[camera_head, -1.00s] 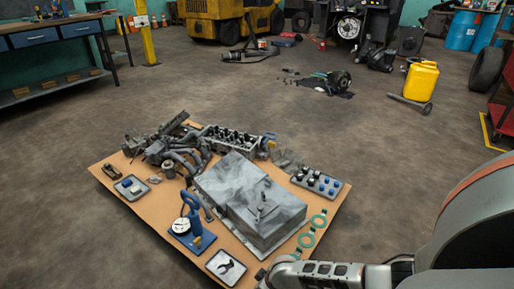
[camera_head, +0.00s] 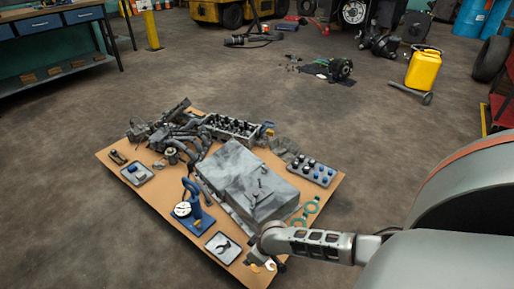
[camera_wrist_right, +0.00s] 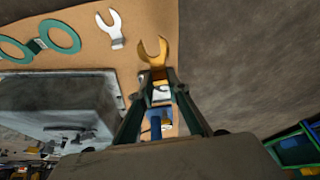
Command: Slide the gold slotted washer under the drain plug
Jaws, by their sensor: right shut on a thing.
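The gold slotted washer (camera_wrist_right: 153,52) is a fork-shaped piece with its open slot pointing away from my right gripper (camera_wrist_right: 158,80). The gripper is shut on its stem end, over the cardboard edge. In the head view, my right gripper (camera_head: 257,251) is at the near corner of the cardboard, and the gold washer (camera_head: 271,265) shows beside it. The grey pan (camera_head: 247,180) lies to its upper left in the head view, with small raised fittings on top. I cannot tell which fitting is the drain plug. My left gripper is not in view.
A silver slotted washer (camera_wrist_right: 114,28) and green gaskets (camera_wrist_right: 60,36) lie on the cardboard (camera_wrist_right: 85,55). A tray with pliers (camera_head: 223,247), a blue stand with a gauge (camera_head: 189,210) and a tray of caps (camera_head: 311,170) stand around the pan. Floor right of the cardboard is clear.

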